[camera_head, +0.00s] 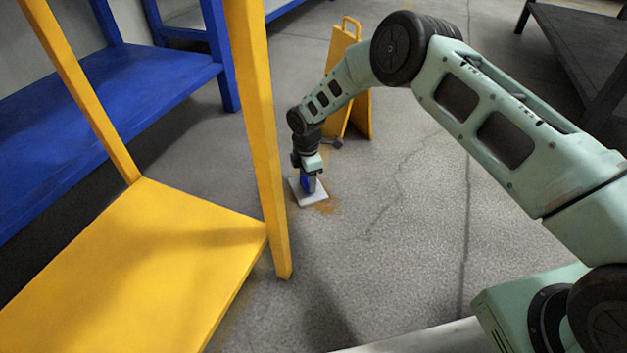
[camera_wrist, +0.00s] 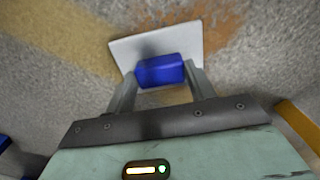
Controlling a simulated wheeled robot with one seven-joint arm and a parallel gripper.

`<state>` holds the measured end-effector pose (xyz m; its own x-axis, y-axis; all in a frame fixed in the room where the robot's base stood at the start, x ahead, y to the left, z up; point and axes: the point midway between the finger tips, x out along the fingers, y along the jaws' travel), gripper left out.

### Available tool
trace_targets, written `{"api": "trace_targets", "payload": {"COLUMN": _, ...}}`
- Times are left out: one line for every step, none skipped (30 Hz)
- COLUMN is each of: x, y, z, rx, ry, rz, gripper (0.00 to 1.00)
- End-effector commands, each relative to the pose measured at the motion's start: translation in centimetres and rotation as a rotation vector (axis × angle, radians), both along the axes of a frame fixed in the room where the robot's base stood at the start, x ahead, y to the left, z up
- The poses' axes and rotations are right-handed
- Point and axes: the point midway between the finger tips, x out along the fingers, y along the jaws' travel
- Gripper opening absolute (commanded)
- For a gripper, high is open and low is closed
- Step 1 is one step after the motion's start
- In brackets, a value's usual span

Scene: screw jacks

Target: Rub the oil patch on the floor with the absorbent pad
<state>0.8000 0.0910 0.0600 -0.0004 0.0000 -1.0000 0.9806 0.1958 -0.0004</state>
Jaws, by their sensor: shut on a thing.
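The absorbent pad (camera_head: 307,191) is a flat whitish square with a blue grip block on top, low at the floor in the head view. My gripper (camera_head: 309,180) points down and is shut on the blue block. In the wrist view the pad (camera_wrist: 193,39) shows beyond the block, held between the two fingers of my gripper (camera_wrist: 160,75). The oil patch (camera_head: 327,206) is a brownish-orange stain on the floor, beside and partly under the pad. It also shows in the wrist view (camera_wrist: 222,38) at the pad's right edge. I cannot tell how firmly the pad touches the floor.
A yellow folding floor sign (camera_head: 343,80) stands just behind my gripper. A yellow frame with a shelf (camera_head: 130,270) stands at the left front, a blue shelf (camera_head: 100,100) behind it. A dark table (camera_head: 580,50) is at the far right. The floor to the right is clear, with cracks.

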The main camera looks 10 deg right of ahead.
Motion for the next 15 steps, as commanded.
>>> {"api": "trace_targets", "payload": {"x": 0.1, "y": 0.1, "z": 0.0, "rx": 0.0, "ry": -0.001, "rz": 0.0, "gripper": 0.36}}
{"api": "trace_targets", "payload": {"x": 0.1, "y": 0.1, "z": 0.0, "rx": 0.0, "ry": -0.001, "rz": 0.0, "gripper": 0.36}}
{"api": "trace_targets", "payload": {"x": 0.2, "y": 0.2, "z": 0.0, "rx": 0.001, "ry": -0.001, "rz": 0.0, "gripper": 0.36}}
{"api": "trace_targets", "payload": {"x": 0.3, "y": 0.4, "z": -0.1, "rx": 0.001, "ry": -0.002, "rz": 0.0, "gripper": 0.36}}
{"api": "trace_targets", "payload": {"x": 0.4, "y": 0.5, "z": -0.2, "rx": 0.001, "ry": -0.002, "rz": 0.0, "gripper": 0.36}}
{"api": "trace_targets", "payload": {"x": 0.5, "y": 0.8, "z": -0.3, "rx": 0.001, "ry": -0.002, "rz": 0.0, "gripper": 0.36}}
{"api": "trace_targets", "payload": {"x": 0.7, "y": 1.0, "z": -0.3, "rx": 0.001, "ry": -0.002, "rz": 0.0, "gripper": 0.36}}
{"api": "trace_targets", "payload": {"x": 0.8, "y": 1.2, "z": -0.4, "rx": 0.001, "ry": -0.002, "rz": 0.0, "gripper": 0.36}}
{"api": "trace_targets", "payload": {"x": 1.0, "y": 1.5, "z": -0.4, "rx": 0.001, "ry": -0.002, "rz": 0.0, "gripper": 0.36}}
{"api": "trace_targets", "payload": {"x": 1.2, "y": 1.7, "z": -0.4, "rx": 0.001, "ry": -0.002, "rz": 0.0, "gripper": 0.36}}
{"api": "trace_targets", "payload": {"x": 1.3, "y": 1.9, "z": -0.3, "rx": 0.001, "ry": -0.002, "rz": 0.0, "gripper": 0.36}}
{"api": "trace_targets", "payload": {"x": 1.5, "y": 2.2, "z": -0.2, "rx": 0.003, "ry": -0.003, "rz": 0.0, "gripper": 0.36}}
{"api": "trace_targets", "payload": {"x": 1.6, "y": 2.4, "z": -0.2, "rx": 0.001, "ry": -0.002, "rz": 0.0, "gripper": 0.36}}
{"api": "trace_targets", "payload": {"x": 1.7, "y": 2.6, "z": -0.3, "rx": 0.001, "ry": -0.001, "rz": -0.001, "gripper": 0.36}}
{"api": "trace_targets", "payload": {"x": 1.9, "y": 2.8, "z": -0.3, "rx": 0.001, "ry": -0.002, "rz": -0.001, "gripper": 0.36}}
